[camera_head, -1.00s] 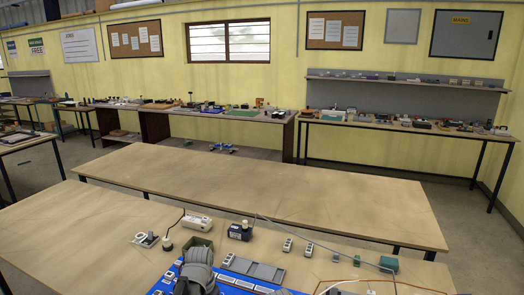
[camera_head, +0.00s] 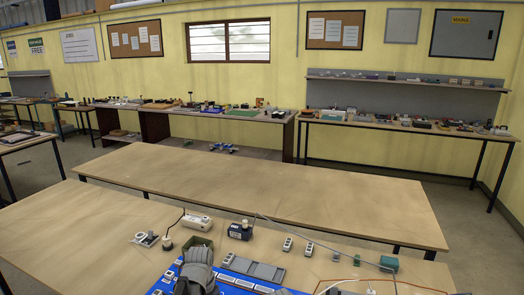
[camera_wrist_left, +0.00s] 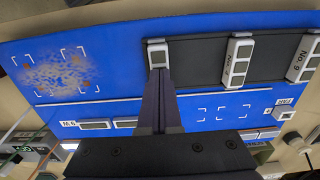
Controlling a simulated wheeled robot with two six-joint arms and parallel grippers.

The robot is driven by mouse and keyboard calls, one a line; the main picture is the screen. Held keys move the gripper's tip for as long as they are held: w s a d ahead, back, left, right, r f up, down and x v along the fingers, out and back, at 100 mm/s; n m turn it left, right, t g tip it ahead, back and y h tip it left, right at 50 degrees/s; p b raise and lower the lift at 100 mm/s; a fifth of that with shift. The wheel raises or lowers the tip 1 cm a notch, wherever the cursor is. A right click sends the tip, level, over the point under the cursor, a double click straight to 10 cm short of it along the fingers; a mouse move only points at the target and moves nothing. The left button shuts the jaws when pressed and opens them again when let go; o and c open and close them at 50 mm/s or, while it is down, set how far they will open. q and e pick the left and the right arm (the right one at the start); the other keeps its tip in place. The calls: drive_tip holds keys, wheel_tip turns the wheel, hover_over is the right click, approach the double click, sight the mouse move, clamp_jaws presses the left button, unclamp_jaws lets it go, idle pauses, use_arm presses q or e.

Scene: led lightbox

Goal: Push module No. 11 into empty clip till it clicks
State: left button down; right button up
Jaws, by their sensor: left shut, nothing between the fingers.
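In the left wrist view my left gripper (camera_wrist_left: 158,76) is shut, with nothing between its fingers. Its tips are at a small white module with a grey face (camera_wrist_left: 157,54), at the end of a dark rail (camera_wrist_left: 196,60). The tips overlap the module's lower edge; I cannot tell whether they touch. No number shows on this module. A module labelled No. 9 (camera_wrist_left: 236,60) stands farther right on the rail, with another module (camera_wrist_left: 304,58) beyond it. The rail lies on a blue board (camera_wrist_left: 120,55). In the head view my left arm hides part of the blue board (camera_head: 166,281).
Small white modules (camera_head: 287,244) and a green block (camera_head: 389,264) stand on the wooden table (camera_head: 90,235). A power strip (camera_head: 197,222) and a dark device (camera_head: 240,231) lie behind the board. A thin cable arches over the right side.

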use_arm(q)
drive_tip(key=shift+r+p, duration=2.5)
drive_tip(key=shift+p, duration=0.1)
drive_tip(key=shift+f, duration=0.1)
use_arm(e)
wheel_tip(320, 180, up, 5)
drive_tip(key=shift+f, duration=0.1)
